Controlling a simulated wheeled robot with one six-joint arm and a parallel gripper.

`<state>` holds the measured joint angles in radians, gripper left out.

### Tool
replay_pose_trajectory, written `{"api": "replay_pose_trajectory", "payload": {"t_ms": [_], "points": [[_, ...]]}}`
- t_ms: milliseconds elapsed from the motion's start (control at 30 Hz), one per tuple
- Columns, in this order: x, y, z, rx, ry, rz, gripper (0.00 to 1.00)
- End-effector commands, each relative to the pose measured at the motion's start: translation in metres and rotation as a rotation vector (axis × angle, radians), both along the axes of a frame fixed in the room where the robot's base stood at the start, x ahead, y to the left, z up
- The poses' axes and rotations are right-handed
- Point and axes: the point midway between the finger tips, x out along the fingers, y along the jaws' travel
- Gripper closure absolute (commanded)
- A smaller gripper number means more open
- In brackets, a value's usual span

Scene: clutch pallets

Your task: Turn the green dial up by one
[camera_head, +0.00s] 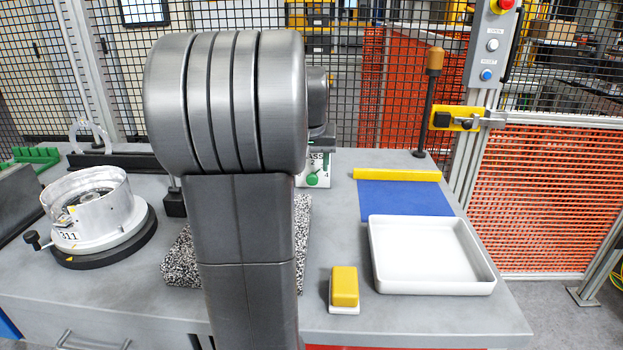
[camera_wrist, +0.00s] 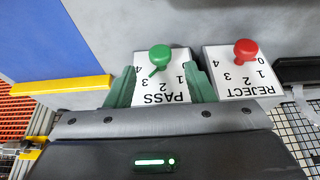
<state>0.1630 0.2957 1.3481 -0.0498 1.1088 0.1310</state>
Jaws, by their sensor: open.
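The green dial (camera_wrist: 159,57) stands on a white box (camera_wrist: 150,92) marked PASS, with figures from 0 to 4, seen upside down in the wrist view. Its pointer appears to point towards the 3. My gripper (camera_wrist: 158,82) is open, with one greenish finger on each side of the PASS box, and holds nothing. I cannot tell whether the fingers touch the box. In the head view the green dial (camera_head: 312,179) shows just right of my arm, which hides part of the box and most of the gripper.
A red dial (camera_wrist: 246,48) on a REJECT box (camera_wrist: 240,80) stands close beside the PASS box. A yellow bar (camera_head: 397,174), blue mat (camera_head: 400,198), white tray (camera_head: 435,287) and yellow block (camera_head: 344,287) lie to the right. A round fixture (camera_head: 95,222) stands left.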

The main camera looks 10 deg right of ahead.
Motion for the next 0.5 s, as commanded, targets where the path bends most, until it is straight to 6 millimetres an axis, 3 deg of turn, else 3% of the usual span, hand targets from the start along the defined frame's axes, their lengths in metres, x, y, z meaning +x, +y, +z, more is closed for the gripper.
{"api": "replay_pose_trajectory", "payload": {"t_ms": [200, 500], "points": [[0.014, -0.004, -0.036, 0.001, 0.002, 0.000, 0.51], [0.020, -0.006, -0.050, 0.000, -0.001, 0.000, 0.51]]}}
